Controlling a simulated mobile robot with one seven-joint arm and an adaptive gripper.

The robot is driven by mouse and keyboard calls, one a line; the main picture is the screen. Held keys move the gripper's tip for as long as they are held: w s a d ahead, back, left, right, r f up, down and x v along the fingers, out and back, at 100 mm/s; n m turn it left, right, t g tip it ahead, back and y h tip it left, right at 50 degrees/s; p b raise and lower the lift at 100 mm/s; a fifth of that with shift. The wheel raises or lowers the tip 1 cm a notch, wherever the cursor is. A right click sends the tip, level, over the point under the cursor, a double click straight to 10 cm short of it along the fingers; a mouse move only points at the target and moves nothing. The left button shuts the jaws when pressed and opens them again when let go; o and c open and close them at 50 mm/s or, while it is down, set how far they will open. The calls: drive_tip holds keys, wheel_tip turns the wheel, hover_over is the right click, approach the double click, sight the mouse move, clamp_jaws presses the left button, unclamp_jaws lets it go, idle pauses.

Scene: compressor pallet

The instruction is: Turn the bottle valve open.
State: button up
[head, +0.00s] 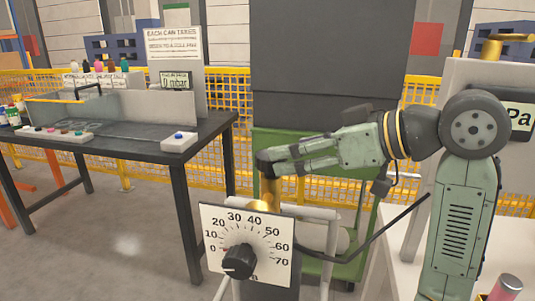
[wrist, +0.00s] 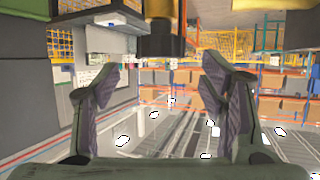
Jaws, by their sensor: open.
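The bottle valve, a brass stem (head: 267,190) with a dark top (head: 264,160), stands upright behind a white dial plate in the head view. In the wrist view its brass and dark end (wrist: 162,30) comes in at the top edge, between the lines of the two fingers. My gripper (head: 277,160) reaches left to the valve's top. In the wrist view my gripper (wrist: 160,85) has its fingers spread wide, with nothing clasped between them. I cannot tell whether a finger touches the valve. The bottle below is mostly hidden by the dial plate.
The dial plate (head: 248,215) has a black knob (head: 239,262) in front of the valve. A dark cable (head: 375,240) runs to its right. A black workbench (head: 130,140) stands left, a green cart (head: 345,262) behind. Clear floor (head: 120,240) lies at front left.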

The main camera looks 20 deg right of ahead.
drive_tip(key=x, duration=0.6)
drive_tip(key=shift+a, duration=0.1)
drive_tip(key=shift+c, duration=0.2)
drive_tip(key=shift+p, duration=0.3)
drive_tip(key=c, duration=1.1)
drive_tip(key=shift+r+n+g+y+p, duration=0.2)
drive_tip(key=shift+n+g+y+p, duration=0.2)
drive_tip(key=shift+n+y+p, duration=0.25)
drive_tip(key=shift+c, duration=0.2)
drive_tip(key=shift+f+y, duration=0.15)
drive_tip(key=shift+y, duration=0.1)
drive_tip(key=o, duration=1.2)
